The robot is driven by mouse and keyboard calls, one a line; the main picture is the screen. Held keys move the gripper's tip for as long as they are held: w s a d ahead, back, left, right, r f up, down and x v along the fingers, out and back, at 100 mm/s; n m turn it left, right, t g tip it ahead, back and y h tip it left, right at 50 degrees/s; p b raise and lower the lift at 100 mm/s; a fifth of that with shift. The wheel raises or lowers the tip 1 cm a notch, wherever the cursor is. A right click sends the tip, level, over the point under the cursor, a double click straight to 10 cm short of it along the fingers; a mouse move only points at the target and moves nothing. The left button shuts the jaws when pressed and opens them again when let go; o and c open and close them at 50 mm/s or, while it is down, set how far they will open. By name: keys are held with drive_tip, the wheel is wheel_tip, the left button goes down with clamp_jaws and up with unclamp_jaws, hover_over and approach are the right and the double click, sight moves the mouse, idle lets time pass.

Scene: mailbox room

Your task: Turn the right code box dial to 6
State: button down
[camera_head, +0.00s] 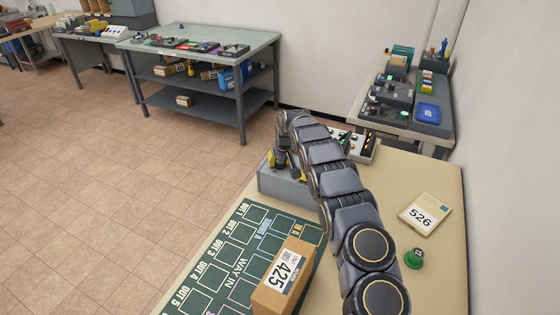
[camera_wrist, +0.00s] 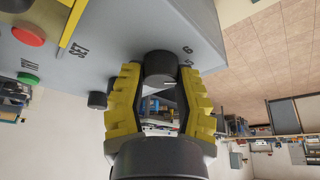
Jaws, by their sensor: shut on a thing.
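In the wrist view, a dark round dial (camera_wrist: 159,67) sits on the grey code box (camera_wrist: 115,35), with the digits 6 and 5 printed to its right. The two yellow fingers of my gripper (camera_wrist: 159,84) close around the dial from both sides. A pale mark shows low on the dial, but I cannot tell which number it points at. In the head view, the grey box (camera_head: 288,187) stands at the table's back edge, partly behind my arm. My gripper shows there only as bits of yellow, mostly hidden by the arm.
In the wrist view, a second dark knob (camera_wrist: 97,100), a red button (camera_wrist: 28,32) and a green button (camera_wrist: 29,78) are left of the dial. In the head view, a carton marked 425 (camera_head: 284,277), a 526 card (camera_head: 426,214) and a green piece (camera_head: 414,258) are on the table.

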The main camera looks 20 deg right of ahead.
drive_tip(key=n+y, duration=0.1)
drive_tip(key=n, duration=0.4)
drive_tip(key=shift+s+f+y, duration=0.1)
drive_tip(key=shift+f+y, duration=0.05)
drive_tip(key=shift+y, duration=0.25)
drive_tip(key=shift+g, duration=0.3)
drive_tip(key=c, duration=0.6)
unclamp_jaws()
drive_tip(key=shift+s+d+r, duration=0.1)
drive_tip(key=shift+r, duration=0.5)
drive_tip(key=shift+v, duration=5.45)
